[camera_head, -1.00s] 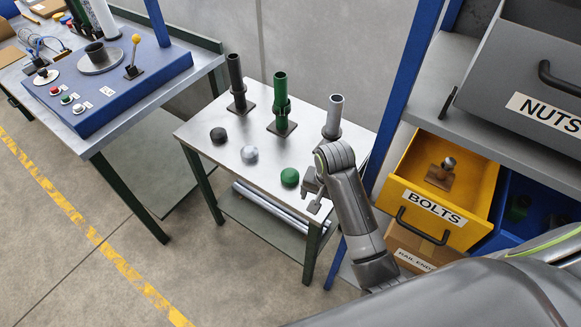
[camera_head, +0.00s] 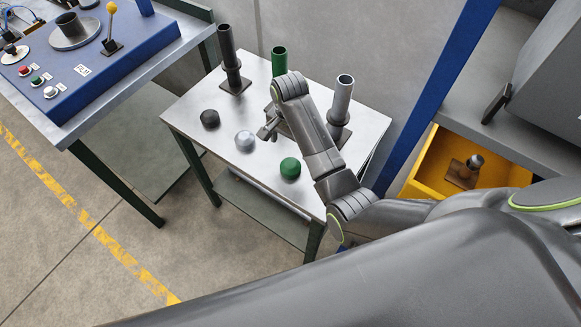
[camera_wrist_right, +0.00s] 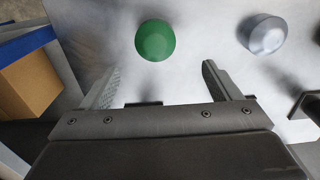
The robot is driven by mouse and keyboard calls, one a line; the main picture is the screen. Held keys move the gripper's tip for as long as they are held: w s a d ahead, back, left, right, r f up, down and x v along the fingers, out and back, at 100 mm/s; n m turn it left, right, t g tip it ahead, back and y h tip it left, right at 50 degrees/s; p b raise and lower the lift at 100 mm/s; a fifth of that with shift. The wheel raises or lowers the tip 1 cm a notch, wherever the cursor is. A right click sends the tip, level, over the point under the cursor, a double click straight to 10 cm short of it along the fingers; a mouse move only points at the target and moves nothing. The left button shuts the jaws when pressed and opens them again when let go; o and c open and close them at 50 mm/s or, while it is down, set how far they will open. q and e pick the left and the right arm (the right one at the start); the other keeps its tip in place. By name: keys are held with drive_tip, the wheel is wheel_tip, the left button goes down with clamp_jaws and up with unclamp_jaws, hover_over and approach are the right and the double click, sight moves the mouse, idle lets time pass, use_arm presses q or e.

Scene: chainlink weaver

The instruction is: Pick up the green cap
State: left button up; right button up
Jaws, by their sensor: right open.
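The green cap (camera_head: 290,168) is a small dome on the metal table (camera_head: 232,178), near its front right. It also shows in the right wrist view (camera_wrist_right: 155,40), ahead of the open fingers and a little left of centre. My right gripper (camera_head: 268,130) is open and empty above the table, behind and left of the green cap in the head view. The right wrist view shows its two fingers (camera_wrist_right: 161,70) spread apart, with nothing between them. My left gripper is not in view.
A grey-white cap (camera_head: 245,140) and a black cap (camera_head: 210,119) stand left of the green one. Behind them are black (camera_head: 231,62), green (camera_head: 279,60) and grey (camera_head: 341,100) posts. A yellow drawer (camera_head: 428,160) and blue upright (camera_head: 440,85) stand to the right.

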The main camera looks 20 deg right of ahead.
sight(291, 163)
wheel_tip(291, 163, down, 4)
drive_tip(key=shift+r, duration=0.15)
drive_tip(key=shift+s+f, duration=0.1)
drive_tip(key=shift+f, duration=0.25)
drive_tip(key=f, duration=0.2)
drive_tip(key=s+f+p, duration=0.1)
drive_tip(key=f, duration=0.1)
drive_tip(key=shift+f, duration=0.15)
drive_tip(key=shift+w+f, duration=0.1)
drive_tip(key=shift+f, duration=0.25)
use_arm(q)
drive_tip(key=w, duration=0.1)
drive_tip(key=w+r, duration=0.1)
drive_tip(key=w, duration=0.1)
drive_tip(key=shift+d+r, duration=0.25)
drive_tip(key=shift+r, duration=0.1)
use_arm(e)
drive_tip(key=shift+c, duration=0.8)
drive_tip(key=c, duration=0.9)
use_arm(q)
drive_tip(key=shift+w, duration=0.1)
